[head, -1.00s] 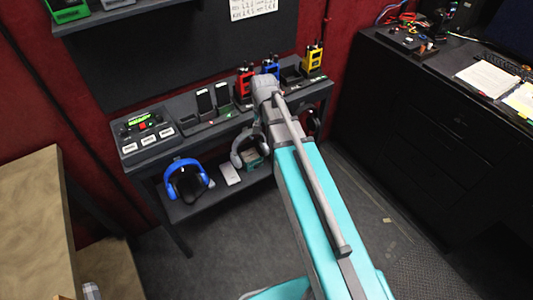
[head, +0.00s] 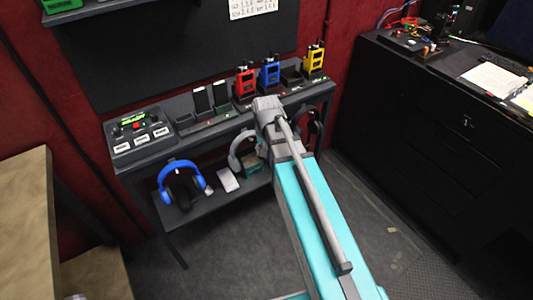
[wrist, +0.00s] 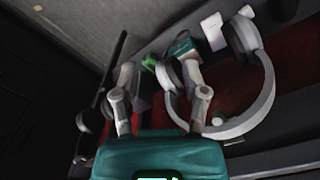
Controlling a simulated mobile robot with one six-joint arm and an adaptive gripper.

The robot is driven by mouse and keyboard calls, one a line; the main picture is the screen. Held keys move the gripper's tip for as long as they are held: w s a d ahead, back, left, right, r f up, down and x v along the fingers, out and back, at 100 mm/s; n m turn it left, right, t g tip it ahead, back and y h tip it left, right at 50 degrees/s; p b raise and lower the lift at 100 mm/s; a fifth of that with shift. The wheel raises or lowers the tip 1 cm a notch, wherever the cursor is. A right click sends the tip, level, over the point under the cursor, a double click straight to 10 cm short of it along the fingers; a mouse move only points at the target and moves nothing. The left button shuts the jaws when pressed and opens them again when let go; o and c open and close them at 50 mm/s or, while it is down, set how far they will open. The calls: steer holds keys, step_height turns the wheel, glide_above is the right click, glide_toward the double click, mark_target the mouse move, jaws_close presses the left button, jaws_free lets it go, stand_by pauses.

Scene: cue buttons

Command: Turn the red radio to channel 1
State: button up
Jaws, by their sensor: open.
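The red radio (head: 245,82) stands upright in a charger on the shelf top in the head view, left of the blue radio (head: 269,74) and the yellow radio (head: 314,60). Its channel knob is too small to read. My arm reaches toward the shelf, ending just below and in front of the red radio, and hides my gripper's fingers in the head view. In the wrist view my gripper (wrist: 162,98) is open and empty, its fingers apart, with grey-white headphones (wrist: 245,90) beyond its right finger. The red radio does not show in the wrist view.
A control box (head: 139,133) and phones in docks (head: 210,103) share the shelf top (head: 185,137). A black desk (head: 425,110) stands at right; open floor lies between.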

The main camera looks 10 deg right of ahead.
stand_by(0.3)
steer(key=s+n, duration=0.1)
steer(key=s, duration=0.3)
steer(key=s+n, duration=0.2)
steer(key=s, duration=0.2)
steer(key=shift+s, duration=0.2)
steer(key=shift+d, duration=0.1)
